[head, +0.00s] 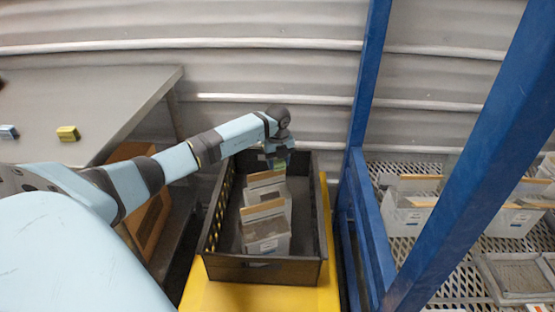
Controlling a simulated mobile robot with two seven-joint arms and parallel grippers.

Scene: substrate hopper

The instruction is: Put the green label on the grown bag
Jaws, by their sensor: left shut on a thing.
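My left gripper (277,160) reaches over the far end of a black crate and points down. It is shut on a small green label (276,164), of which only a little shows. Two pale bags with brown top strips stand in the crate, a nearer bag (266,232) and a farther bag (267,192). The gripper is just behind and above the farther bag; I cannot tell whether the label touches it. I cannot tell which bag is the grown one. My right gripper is not in view.
The black crate (225,262) sits on a yellow support (215,294). A grey table (90,100) at left holds a blue block (8,132) and a yellow block (68,133). A blue post (366,90) stands right of the crate, before a mesh shelf (450,262) with more bags (408,215).

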